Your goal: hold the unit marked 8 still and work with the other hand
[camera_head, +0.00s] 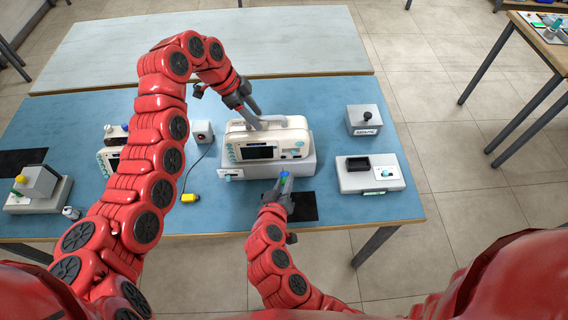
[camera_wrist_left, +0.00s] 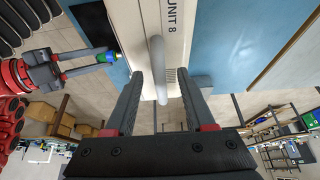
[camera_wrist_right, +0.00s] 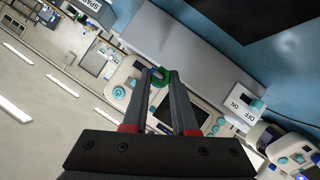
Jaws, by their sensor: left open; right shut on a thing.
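The unit marked 8 (camera_head: 262,152) is a cream monitor with a dark screen and a top carrying handle, standing on a grey base box (camera_head: 308,168). "UNIT 8" shows on its top in the left wrist view (camera_wrist_left: 172,20). My left gripper (camera_head: 257,122) is open above it, with its fingers on either side of the handle (camera_wrist_left: 157,65); contact cannot be told. My right gripper (camera_head: 284,177) is shut on a small green and blue ring-like part (camera_wrist_right: 160,77), held in front of the unit's lower right. The part's far side is hidden by the fingers.
The base box has an ON/OFF toggle switch (camera_wrist_right: 256,106). To the right are a grey device with a dark recess (camera_head: 370,173) and a labelled box with a black knob (camera_head: 364,120). A yellow connector (camera_head: 190,197) lies left on a cable. Another monitor (camera_head: 108,158) is partly behind my left arm.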

